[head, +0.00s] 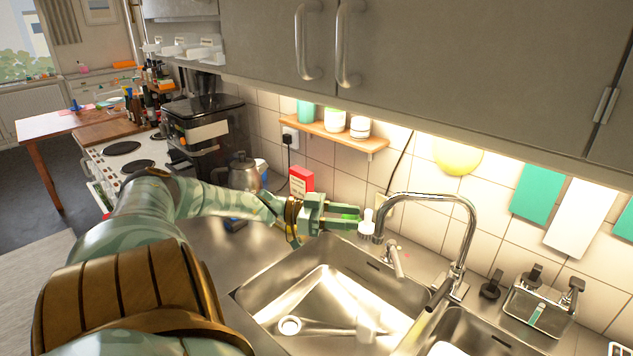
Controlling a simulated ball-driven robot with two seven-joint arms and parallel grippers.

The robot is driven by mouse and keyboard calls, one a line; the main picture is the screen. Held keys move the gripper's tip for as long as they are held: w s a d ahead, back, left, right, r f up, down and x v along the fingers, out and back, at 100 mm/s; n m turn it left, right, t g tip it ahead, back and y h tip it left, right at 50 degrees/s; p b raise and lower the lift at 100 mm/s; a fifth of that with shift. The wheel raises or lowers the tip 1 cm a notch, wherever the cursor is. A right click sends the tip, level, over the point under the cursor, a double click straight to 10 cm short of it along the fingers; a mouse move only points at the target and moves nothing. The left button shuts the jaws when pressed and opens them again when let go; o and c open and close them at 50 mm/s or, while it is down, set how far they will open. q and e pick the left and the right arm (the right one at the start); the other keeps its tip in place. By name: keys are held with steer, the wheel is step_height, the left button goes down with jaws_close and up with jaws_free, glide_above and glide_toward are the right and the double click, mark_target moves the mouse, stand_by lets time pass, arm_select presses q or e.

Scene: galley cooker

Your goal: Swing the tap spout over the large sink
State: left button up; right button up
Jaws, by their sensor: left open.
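The chrome tap (466,225) rises behind the sinks, and its arched spout ends in a downward outlet on the left, above the back right part of the large sink (262,283). My left gripper (352,217) reaches in from the left, open, with its fingers pointing right towards the spout's outlet end. A small white bottle top (368,220) shows at the fingertips, and I cannot tell whether anything touches. The small sink (470,322) is at the lower right, partly cut off. My right gripper is not in view.
A lever or small spout (396,262) stands left of the tap base. A caddy (540,308) is at the right. A kettle (243,172) and red box (301,180) stand behind my left arm. Grey cupboards (430,70) overhang the counter.

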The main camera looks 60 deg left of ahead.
arm_select(q)
steer(key=v, duration=0.8)
steer(key=shift+s+a+p, duration=0.25)
steer(key=shift+a+p, duration=0.1)
